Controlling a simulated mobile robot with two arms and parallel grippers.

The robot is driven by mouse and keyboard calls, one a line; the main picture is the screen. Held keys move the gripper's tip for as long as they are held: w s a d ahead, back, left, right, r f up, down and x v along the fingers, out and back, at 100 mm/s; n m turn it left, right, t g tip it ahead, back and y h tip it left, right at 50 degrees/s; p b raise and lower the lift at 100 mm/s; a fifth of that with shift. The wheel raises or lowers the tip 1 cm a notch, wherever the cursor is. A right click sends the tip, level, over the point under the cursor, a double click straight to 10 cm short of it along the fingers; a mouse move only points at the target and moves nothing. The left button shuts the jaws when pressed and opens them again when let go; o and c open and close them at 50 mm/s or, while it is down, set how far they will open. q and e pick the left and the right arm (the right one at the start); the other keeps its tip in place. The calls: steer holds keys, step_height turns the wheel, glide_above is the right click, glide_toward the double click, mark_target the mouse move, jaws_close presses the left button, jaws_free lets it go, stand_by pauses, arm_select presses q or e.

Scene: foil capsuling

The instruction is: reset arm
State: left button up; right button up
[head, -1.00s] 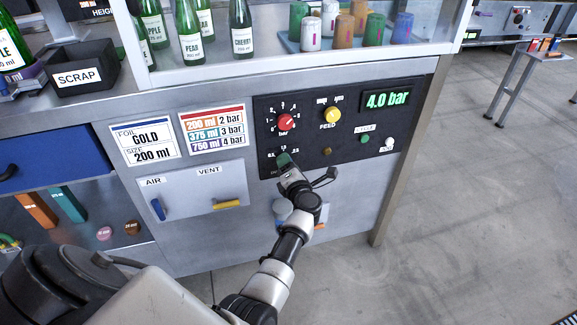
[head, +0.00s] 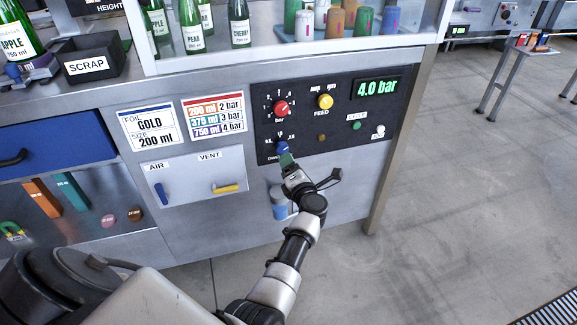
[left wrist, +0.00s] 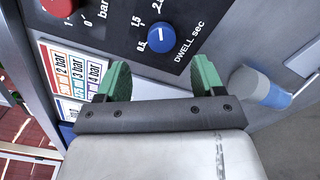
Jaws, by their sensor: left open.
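My left gripper (head: 287,160) is open and empty, with green fingertips, just below the blue dwell knob (head: 283,148) on the black control panel (head: 340,144). In the left wrist view the gripper's two fingers (left wrist: 160,82) stand wide apart. The blue dwell knob (left wrist: 160,37) lies ahead, beyond the gap between them, and is clear of both fingers. My right gripper is not in view.
The panel also has a red pressure knob (head: 281,108), a yellow feed knob (head: 325,101) and a display (head: 377,88) reading 4.0 bar. A blue-and-grey cylinder (head: 278,208) is behind my forearm. Open floor (head: 470,190) lies to the right.

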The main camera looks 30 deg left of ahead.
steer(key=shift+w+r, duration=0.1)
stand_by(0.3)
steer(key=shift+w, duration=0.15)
